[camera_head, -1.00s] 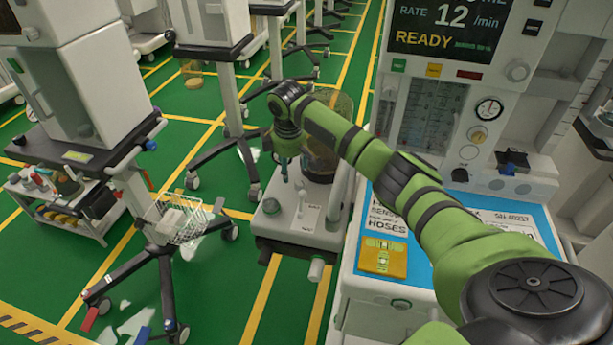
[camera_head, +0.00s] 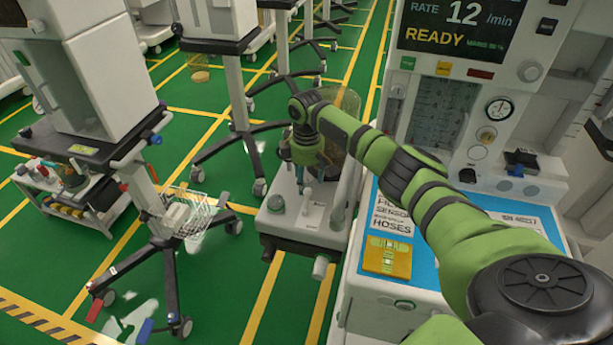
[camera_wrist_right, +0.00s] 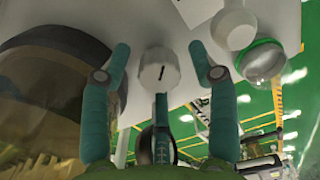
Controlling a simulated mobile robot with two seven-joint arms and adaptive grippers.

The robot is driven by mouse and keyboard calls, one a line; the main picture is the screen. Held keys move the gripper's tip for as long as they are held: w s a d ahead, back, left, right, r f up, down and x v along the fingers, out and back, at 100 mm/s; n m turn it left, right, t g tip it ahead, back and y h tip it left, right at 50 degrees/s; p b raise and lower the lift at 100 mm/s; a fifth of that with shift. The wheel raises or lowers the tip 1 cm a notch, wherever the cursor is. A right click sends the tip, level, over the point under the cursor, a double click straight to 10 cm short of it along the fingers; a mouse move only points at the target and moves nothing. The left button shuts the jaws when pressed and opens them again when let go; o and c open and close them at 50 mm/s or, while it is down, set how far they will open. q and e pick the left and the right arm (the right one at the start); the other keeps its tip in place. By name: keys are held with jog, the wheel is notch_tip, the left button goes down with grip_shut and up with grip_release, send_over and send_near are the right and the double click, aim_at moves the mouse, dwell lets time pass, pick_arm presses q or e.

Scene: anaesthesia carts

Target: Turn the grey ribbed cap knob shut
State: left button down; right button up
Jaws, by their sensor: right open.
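In the right wrist view a pale grey cap knob (camera_wrist_right: 158,70) with a ribbed side and a dark line on its face lies between the two teal fingers of my right gripper (camera_wrist_right: 158,50). The fingers are spread, with a gap on each side of the cap. In the head view my right gripper (camera_head: 302,178) points down over the white-topped unit (camera_head: 325,216) left of the blue-topped cart; I cannot clearly pick out the cap there, and the gripper may hide it. My left gripper is not in view.
A large clear, amber-tinted dome (camera_wrist_right: 45,100) stands close left of the fingers in the wrist view. A white cylinder (camera_wrist_right: 233,27) and a green-ringed clear knob (camera_wrist_right: 262,60) are to the right. A wire basket stand (camera_head: 190,215) stands left of the unit.

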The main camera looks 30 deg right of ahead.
jog(key=c, duration=1.1)
jog(key=shift+c, duration=0.2)
jog(key=m+p, duration=0.2)
jog(key=p, duration=0.1)
jog(key=shift+r+m, duration=0.25)
jog(key=shift+m, duration=0.15)
jog(key=m+p, duration=0.3)
jog(key=m, duration=0.1)
jog(key=shift+s+f+p, duration=0.1)
jog(key=shift+p, duration=0.3)
jog(key=m+p, duration=0.2)
jog(key=m, duration=0.3)
jog(key=shift+f, duration=0.1)
jog(key=m+p, duration=0.1)
jog(key=m, duration=0.4)
jog(key=shift+f, duration=0.1)
